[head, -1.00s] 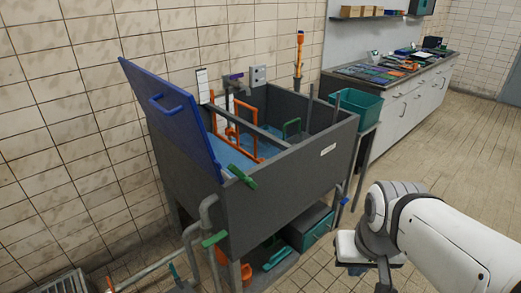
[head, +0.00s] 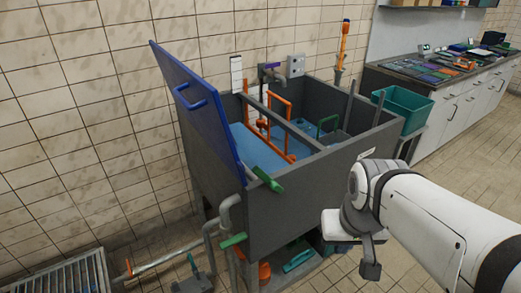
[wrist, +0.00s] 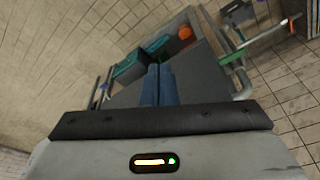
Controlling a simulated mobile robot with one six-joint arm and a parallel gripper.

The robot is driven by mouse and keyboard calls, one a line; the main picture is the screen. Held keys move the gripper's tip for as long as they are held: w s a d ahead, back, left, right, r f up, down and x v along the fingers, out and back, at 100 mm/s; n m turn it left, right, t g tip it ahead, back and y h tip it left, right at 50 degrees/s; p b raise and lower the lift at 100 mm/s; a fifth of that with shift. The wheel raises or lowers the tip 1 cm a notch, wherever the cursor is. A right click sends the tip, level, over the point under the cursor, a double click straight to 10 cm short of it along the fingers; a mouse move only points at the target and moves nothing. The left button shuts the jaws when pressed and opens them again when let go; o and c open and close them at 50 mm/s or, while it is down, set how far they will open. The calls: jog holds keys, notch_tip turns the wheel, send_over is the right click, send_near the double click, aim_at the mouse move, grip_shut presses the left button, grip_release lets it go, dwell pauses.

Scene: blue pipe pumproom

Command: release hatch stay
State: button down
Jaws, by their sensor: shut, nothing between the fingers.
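The blue hatch (head: 205,115), with a blue bar handle (head: 198,100), stands raised and tilted at the left end of the grey tank (head: 310,190). A green lever (head: 265,180) sits at the hatch's lower front corner, on the tank rim; it may be the stay, but I cannot tell. My gripper (wrist: 158,70) is shut and empty in the wrist view, its blue fingers together in front of the dark tank side. In the head view my arm is at the right, apart from the hatch and the lever; the fingertips do not show there.
A grey pipe with a green handle (head: 233,240) runs at the tank's front left corner. A floor grate (head: 65,275) lies at lower left. A teal bin (head: 403,108) stands right of the tank, before a counter (head: 450,95). Open tiled floor lies at the right.

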jog(key=w+a+f+n+t+y+b, duration=0.1)
jog(key=w+a+f+n+t+b, duration=0.45)
jog(key=w+a, duration=0.3)
jog(key=w+a+f+n+t+y+b, duration=0.2)
jog(key=w+a+f+n+t+b, duration=0.2)
jog(key=w+a+f+n+b, duration=0.45)
jog(key=a+f+n+t+h+b, duration=0.1)
jog(key=n+t+b, duration=0.1)
jog(key=t, duration=0.1)
jog(key=s+a+f+n+t+h+b, duration=0.1)
jog(key=n+t+h+b, duration=0.1)
jog(key=n+t+b, duration=0.1)
jog(key=s+a+f+n+t+h+b, duration=0.1)
jog(key=n+t+h+b, duration=0.1)
jog(key=n+t+b, duration=0.1)
jog(key=shift+a+f+t, duration=0.35)
jog(key=shift+a+t, duration=0.05)
jog(key=shift+t, duration=0.45)
jog(key=shift+w, duration=0.1)
